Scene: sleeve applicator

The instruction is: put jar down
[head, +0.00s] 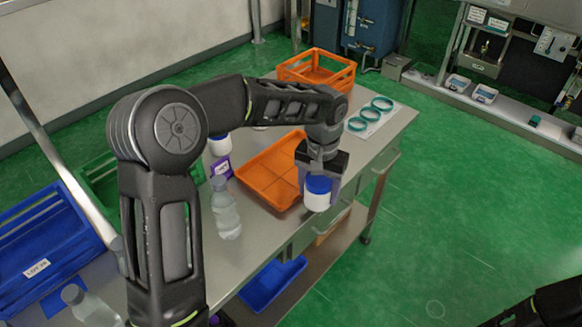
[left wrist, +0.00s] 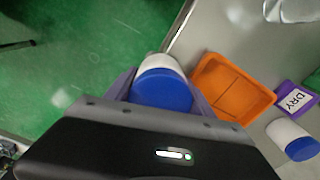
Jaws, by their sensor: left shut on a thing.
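My left gripper (head: 319,172) is shut on a white jar with a blue lid (head: 317,194). The jar is upright and shows in front of the table's near edge, beside the orange tray. In the left wrist view the jar (left wrist: 163,85) sits between the purple fingers of my left gripper (left wrist: 160,95), over the table edge and green floor. The gap between the jar and any surface below is hard to tell. The right gripper is not visible; only a piece of dark arm shows at the lower right of the head view.
The orange tray (head: 262,176) is empty on the table (head: 215,262). A clear bottle (head: 226,212), another jar (left wrist: 292,139) and a purple DRY sign (left wrist: 296,99) stand nearby. Teal rings (head: 370,114) lie on a white sheet. An orange crate (head: 318,70) is behind; blue bins are at left and below.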

